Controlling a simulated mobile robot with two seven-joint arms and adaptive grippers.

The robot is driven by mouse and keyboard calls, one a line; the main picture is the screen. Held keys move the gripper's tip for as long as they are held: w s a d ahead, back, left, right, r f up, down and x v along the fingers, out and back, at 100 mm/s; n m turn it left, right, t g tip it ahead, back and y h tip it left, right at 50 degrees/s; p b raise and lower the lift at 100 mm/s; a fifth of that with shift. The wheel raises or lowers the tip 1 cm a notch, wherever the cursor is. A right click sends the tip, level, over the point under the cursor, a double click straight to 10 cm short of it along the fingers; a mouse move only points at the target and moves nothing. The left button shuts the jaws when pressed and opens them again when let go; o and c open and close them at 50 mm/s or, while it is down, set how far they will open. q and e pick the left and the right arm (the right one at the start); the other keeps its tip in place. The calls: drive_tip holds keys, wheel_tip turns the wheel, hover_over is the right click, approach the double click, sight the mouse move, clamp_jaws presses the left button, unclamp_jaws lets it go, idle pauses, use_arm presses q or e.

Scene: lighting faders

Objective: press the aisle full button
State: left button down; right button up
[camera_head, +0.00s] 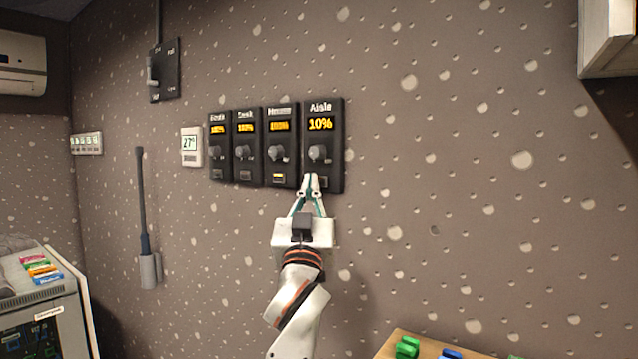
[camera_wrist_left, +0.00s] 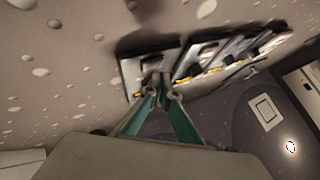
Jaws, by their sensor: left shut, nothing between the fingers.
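The aisle panel (camera_head: 323,145) is the rightmost of several black fader panels on the wall. Its display (camera_head: 320,124) reads 10% in yellow, and a grey knob (camera_head: 319,153) sits below it. My left gripper (camera_head: 311,177) is shut and empty, with its tips in front of the lower part of the aisle panel. In the left wrist view the fingertips (camera_wrist_left: 161,78) overlap the nearest panel (camera_wrist_left: 135,73); contact cannot be told. My right gripper is not in view.
Three similar panels (camera_head: 245,146) stand directly left of the aisle panel. A wooden surface (camera_head: 392,347) with coloured blocks is at lower right.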

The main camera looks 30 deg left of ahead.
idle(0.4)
use_arm(q)
drive_tip(key=shift+w, duration=0.45)
idle(0.4)
drive_tip(key=shift+s+p, duration=0.4)
drive_tip(key=shift+s, duration=0.05)
drive_tip(key=shift+s, duration=0.1)
